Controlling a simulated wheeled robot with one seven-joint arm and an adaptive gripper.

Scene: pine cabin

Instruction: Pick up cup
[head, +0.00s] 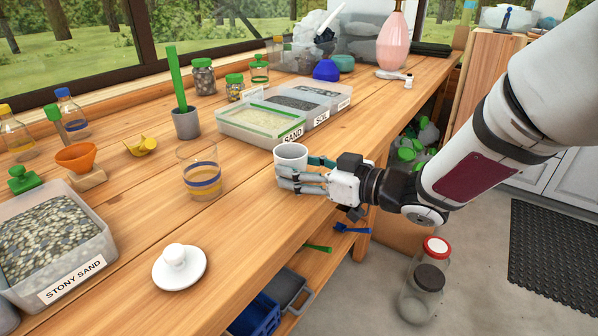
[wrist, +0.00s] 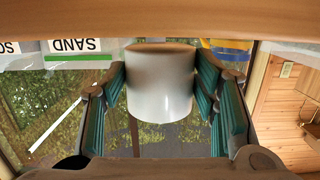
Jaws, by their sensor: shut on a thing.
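A plain white cup (head: 291,153) is at the front edge of the wooden bench, to the right of the glass with coloured bands. My gripper (head: 302,172) comes from the right, with its fingers shut around the cup's sides. In the wrist view the cup (wrist: 160,88) sits between the teal pads of both fingers. The fingers hide the cup's lower part in the head view, so I cannot tell whether it touches the bench.
A banded glass (head: 201,178) and a white saucer with a small white piece (head: 190,280) stand left of the cup. The sand tray (head: 245,132) is behind it. Jars (head: 421,295) stand on the floor below. Bare bench lies between the saucer and cup.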

